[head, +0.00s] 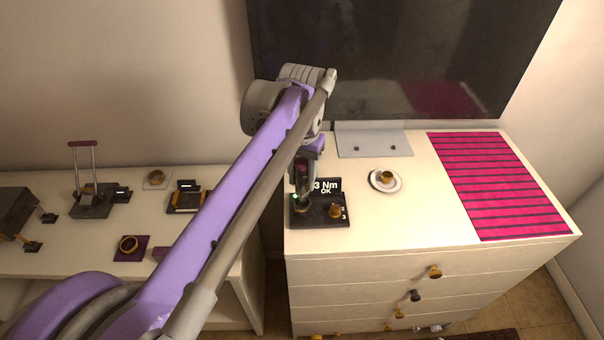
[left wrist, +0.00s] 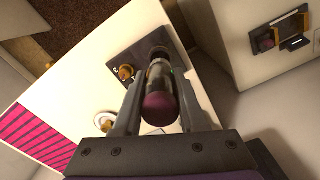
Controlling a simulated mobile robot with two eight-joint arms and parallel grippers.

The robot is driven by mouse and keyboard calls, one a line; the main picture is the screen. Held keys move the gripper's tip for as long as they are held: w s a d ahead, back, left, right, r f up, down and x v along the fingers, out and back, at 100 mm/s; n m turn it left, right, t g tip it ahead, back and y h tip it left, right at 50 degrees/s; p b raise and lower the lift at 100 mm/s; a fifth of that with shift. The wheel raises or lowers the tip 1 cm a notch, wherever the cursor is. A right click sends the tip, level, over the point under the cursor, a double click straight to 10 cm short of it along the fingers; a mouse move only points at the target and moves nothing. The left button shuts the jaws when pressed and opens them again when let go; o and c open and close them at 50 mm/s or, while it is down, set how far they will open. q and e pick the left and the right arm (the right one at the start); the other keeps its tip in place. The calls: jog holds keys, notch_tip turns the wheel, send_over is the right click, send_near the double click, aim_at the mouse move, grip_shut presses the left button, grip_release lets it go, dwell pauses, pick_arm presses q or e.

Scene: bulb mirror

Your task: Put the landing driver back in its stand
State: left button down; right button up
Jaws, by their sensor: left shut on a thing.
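The landing driver is a short grey cylinder with a maroon end cap. It shows best in the left wrist view (left wrist: 160,85), between the two fingers of my left gripper (left wrist: 160,100). In the head view my left gripper (head: 303,188) points down, shut on the driver, over the left part of a black stand (head: 320,218). The stand has a display reading "3 Nm OK", partly hidden, and a brass knob (head: 336,211). The driver's lower end is at or just above the stand's round left holder; I cannot tell whether it is seated. My right gripper is not in view.
The stand is on a white dresser (head: 400,225). A saucer with a brass cup (head: 386,179) and a striped pink mat (head: 495,185) lie to the right. A dark screen (head: 400,60) rises behind. A lower shelf on the left holds several devices.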

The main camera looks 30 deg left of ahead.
pick_arm(q)
jog(key=shift+f, duration=0.55)
jog(key=shift+c, duration=1.9)
grip_release()
notch_tip(320, 180, up, 11)
jog(key=shift+f, duration=0.1)
